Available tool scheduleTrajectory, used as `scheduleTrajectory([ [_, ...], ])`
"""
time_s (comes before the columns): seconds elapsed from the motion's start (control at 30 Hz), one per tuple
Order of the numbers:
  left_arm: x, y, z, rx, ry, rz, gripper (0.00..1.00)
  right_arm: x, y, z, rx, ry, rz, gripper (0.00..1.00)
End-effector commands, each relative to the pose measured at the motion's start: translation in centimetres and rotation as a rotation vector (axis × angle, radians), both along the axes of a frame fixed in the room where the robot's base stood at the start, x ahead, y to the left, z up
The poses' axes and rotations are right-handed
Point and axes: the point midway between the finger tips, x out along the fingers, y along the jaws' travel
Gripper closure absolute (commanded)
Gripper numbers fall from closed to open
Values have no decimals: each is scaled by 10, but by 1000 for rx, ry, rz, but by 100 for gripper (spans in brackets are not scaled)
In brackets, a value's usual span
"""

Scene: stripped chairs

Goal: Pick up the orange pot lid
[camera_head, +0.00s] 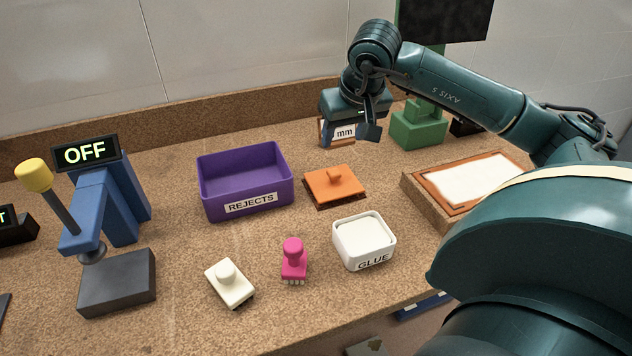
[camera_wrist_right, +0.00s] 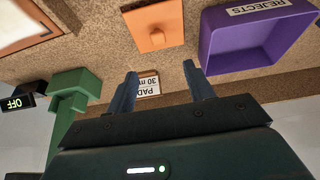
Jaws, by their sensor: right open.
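The orange pot lid (camera_head: 334,186) is a flat square plate with a small knob on top. It lies on the speckled brown worktop, right of the purple REJECTS bin. It also shows in the right wrist view (camera_wrist_right: 151,28), at the top centre and beyond the fingertips. My right gripper (camera_head: 350,134) hangs behind the lid, near the back of the worktop. In the right wrist view its two fingers (camera_wrist_right: 161,70) are apart with nothing held between them. A small label card reading "PAD 30 mm" (camera_wrist_right: 149,86) shows behind the fingers. My left gripper is out of view.
The purple REJECTS bin (camera_head: 245,199) stands left of the lid, and a white GLUE tub (camera_head: 364,257) in front. A blue press (camera_head: 105,202) is left; a framed white pad (camera_head: 425,190) right; a green stand (camera_head: 418,130) behind.

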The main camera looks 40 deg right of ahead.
Motion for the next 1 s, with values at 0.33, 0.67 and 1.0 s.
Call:
scheduleTrajectory([
  [0.33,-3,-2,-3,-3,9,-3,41,21,-5,-59,7,5,0,47],
  [0.67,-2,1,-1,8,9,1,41,29,-9,-89,9,7,-1,47],
  [1.0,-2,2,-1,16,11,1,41,39,-13,-117,8,2,1,47],
])
